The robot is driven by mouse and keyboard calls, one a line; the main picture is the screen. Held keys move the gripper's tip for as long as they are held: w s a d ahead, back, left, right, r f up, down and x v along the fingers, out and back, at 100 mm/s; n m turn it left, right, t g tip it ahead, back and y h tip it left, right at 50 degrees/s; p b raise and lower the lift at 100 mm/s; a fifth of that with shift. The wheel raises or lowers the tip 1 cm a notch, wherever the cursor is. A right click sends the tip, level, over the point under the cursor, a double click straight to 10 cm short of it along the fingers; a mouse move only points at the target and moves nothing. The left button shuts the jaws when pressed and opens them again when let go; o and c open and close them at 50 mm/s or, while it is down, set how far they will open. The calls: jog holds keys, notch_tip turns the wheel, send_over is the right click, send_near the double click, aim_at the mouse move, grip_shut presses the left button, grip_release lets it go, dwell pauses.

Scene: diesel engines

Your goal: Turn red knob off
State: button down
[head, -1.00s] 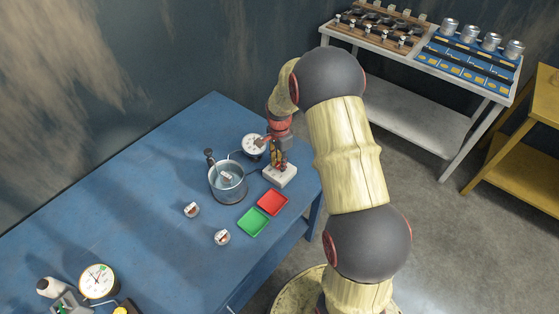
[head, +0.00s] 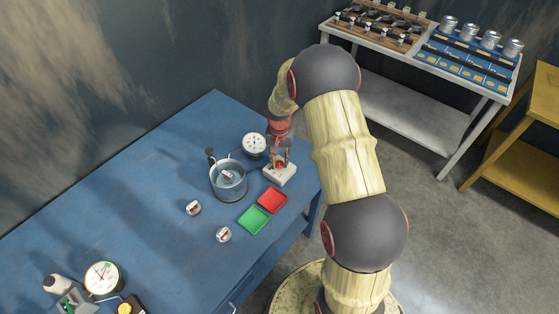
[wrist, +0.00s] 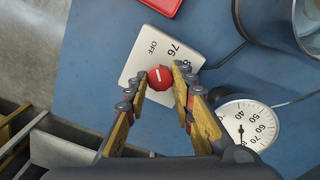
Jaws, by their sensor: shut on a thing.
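The red knob (wrist: 160,78) sits on a white control box (wrist: 133,69) in the wrist view, with a pale line across its top. The box face carries "OFF", "76" and further partly hidden numbers. My gripper (wrist: 160,76) has a finger on each side of the knob and is shut on it. The exact contact is hard to see. In the head view, the white box (head: 287,179) stands near the right edge of the blue table, under my gripper (head: 281,163).
A metal pot (head: 228,182) with a thermometer stands left of the box, and a round dial (head: 254,145) lies behind it. Red (head: 272,200) and green (head: 255,219) trays lie in front. A cable runs from the box. Two small round parts lie at left on the open blue tabletop.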

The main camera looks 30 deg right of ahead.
aim_at(279, 163)
jog(key=shift+n, duration=0.4)
jog(key=c, duration=1.5)
grip_release()
notch_tip(279, 163, up, 12)
